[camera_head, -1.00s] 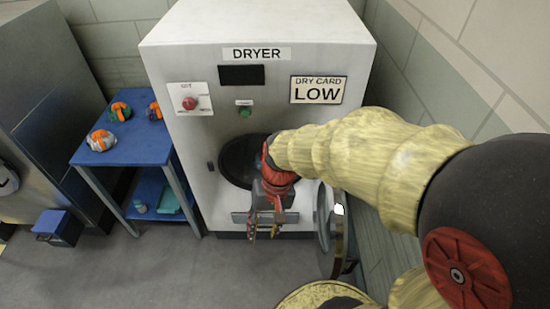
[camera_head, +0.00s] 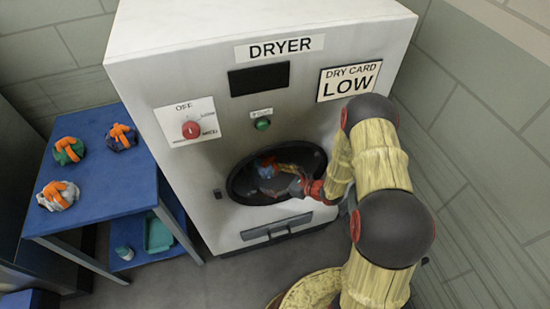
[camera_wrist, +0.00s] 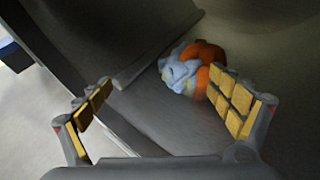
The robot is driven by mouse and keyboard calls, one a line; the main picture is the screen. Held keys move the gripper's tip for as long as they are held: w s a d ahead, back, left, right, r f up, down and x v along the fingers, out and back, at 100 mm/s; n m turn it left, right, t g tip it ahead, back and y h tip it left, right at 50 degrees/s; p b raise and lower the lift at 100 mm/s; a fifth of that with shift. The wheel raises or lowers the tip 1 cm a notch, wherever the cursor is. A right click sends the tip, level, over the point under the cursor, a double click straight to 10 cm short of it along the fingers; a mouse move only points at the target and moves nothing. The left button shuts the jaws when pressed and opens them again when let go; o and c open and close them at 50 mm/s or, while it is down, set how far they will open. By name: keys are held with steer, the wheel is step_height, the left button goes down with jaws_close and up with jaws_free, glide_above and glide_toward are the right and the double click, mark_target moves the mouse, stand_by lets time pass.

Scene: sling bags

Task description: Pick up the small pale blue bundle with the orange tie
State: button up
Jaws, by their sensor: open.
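The pale blue bundle with the orange tie (camera_wrist: 181,73) lies inside the dryer drum, seen in the wrist view ahead of the fingers and nearer the right one. It also shows small inside the drum in the head view (camera_head: 267,170). My gripper (camera_wrist: 165,112) is open and empty, with its padded fingers wide apart. In the head view my gripper (camera_head: 299,186) reaches into the drum opening from the right. The right finger covers part of the orange tie in the wrist view. Whether that finger touches the bundle cannot be told.
The white dryer (camera_head: 225,215) has a round opening with a dark rim close around my gripper. A blue table (camera_head: 110,185) at the left bears several tied bundles.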

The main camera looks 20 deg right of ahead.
mark_target(269, 164)
steer(key=shift+o, duration=0.4)
steer(key=shift+m+t+h, duration=0.7)
steer(key=shift+m+h, duration=0.1)
steer(key=shift+m, duration=0.1)
steer(key=w+d, duration=0.1)
steer(key=w+d+r, duration=0.1)
steer(key=w+d, duration=0.1)
steer(key=shift+w+d+r, duration=0.1)
steer(key=shift+w+d, duration=0.15)
steer(key=shift+w, duration=0.15)
steer(key=b+x, duration=0.3)
steer(key=x, duration=0.4)
steer(key=shift+w+a, duration=0.2)
steer(key=shift+r, duration=0.15)
steer(key=c, duration=0.9)
steer(key=shift+s, duration=0.2)
steer(key=c, duration=0.8)
steer(key=shift+c, duration=0.3)
